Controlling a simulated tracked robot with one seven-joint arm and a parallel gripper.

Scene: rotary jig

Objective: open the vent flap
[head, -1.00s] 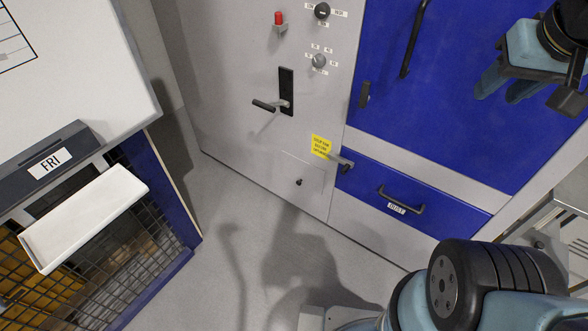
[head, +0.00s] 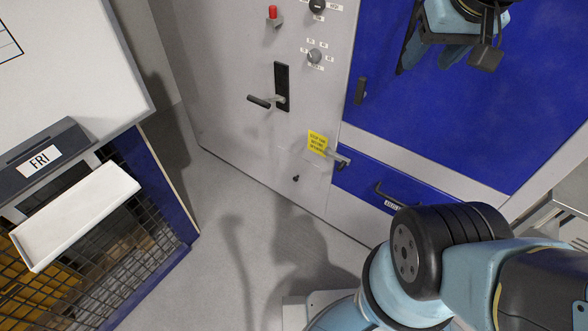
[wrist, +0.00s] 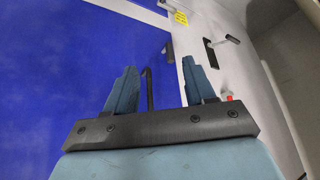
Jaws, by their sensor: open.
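I cannot read any label naming the vent flap. A small outlined panel with a dark knob (head: 296,178) sits low on the grey cabinet front and is flush; it may be the flap. A blue lower panel (head: 362,178) with a black bar handle and a small label is closed, partly hidden by my arm. My gripper (head: 435,55) is in front of the tall blue door (head: 490,120), far above both. In the wrist view, my gripper (wrist: 160,63) is open, with the door's black bar handle (wrist: 149,90) showing between its fingers, not visibly gripped.
The cabinet also has a lever handle (head: 261,101), a red button (head: 272,13), knobs (head: 314,56) and a yellow sticker (head: 317,141). A mesh-sided unit with a white tray (head: 75,215) stands left. The floor (head: 220,240) between is clear.

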